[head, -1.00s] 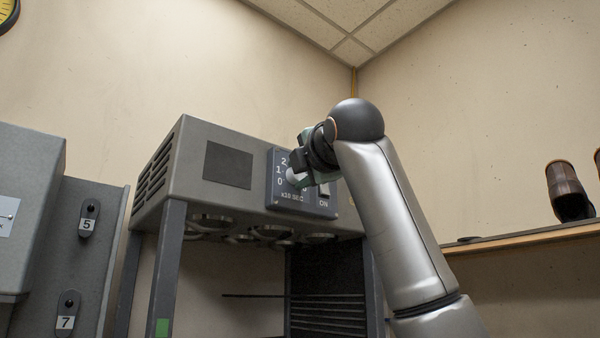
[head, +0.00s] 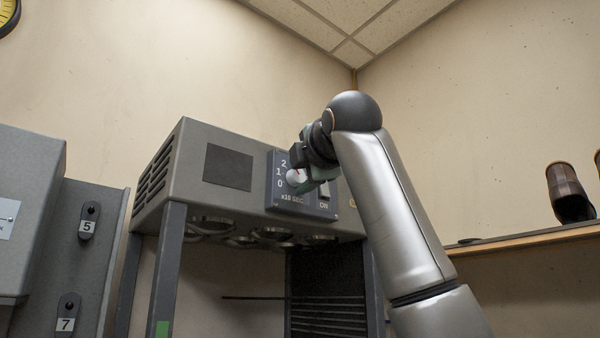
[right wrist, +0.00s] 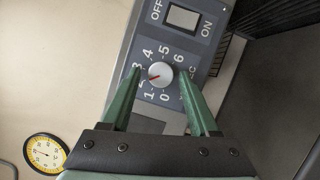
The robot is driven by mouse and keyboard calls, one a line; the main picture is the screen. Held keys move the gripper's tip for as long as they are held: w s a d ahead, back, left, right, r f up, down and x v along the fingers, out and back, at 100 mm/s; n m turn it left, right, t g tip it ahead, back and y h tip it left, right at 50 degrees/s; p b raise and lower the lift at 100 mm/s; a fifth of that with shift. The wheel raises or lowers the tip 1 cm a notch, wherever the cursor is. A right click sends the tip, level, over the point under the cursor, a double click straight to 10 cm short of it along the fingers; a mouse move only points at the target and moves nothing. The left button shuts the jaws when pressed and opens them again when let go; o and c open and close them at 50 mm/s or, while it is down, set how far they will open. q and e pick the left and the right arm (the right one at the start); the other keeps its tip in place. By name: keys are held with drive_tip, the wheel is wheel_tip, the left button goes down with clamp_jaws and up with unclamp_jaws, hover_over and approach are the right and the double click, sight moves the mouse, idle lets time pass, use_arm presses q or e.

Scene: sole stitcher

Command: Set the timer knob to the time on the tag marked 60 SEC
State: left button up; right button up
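The timer knob (right wrist: 160,75) is a round pale dial on a blue-grey panel marked 0 to 6, "x10 SEC". Its red pointer faces left and slightly down in the right wrist view, about at the 2. The knob (head: 294,178) shows partly in the head view beside my fingers. My right gripper (right wrist: 160,69) is open, its green fingers on either side of the knob with gaps showing. In the head view the right gripper (head: 312,180) is in front of the panel (head: 283,200). My left gripper is not in view. I see no tag marked 60 SEC.
An OFF/ON rocker switch (right wrist: 183,18) is close to the knob on the same panel. The grey machine (head: 190,150) has an open bay below. Hooks numbered 5 (head: 87,226) and 7 (head: 66,323) are at left. A shelf (head: 530,238) with a brown boot-like object (head: 567,185) is at right.

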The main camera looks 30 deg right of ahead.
drive_tip(key=shift+o, duration=0.5)
drive_tip(key=shift+s+a+f, duration=0.1)
drive_tip(key=shift+s+f, duration=0.05)
drive_tip(key=shift+s, duration=0.15)
use_arm(q)
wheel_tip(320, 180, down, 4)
drive_tip(key=b, duration=0.4)
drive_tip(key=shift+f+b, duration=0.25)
drive_tip(key=shift+b, duration=0.05)
use_arm(e)
drive_tip(key=r+v, duration=0.1)
drive_tip(key=v, duration=1)
drive_tip(key=shift+s+f, duration=0.45)
drive_tip(key=shift+f, duration=0.05)
drive_tip(key=shift+a, duration=0.1)
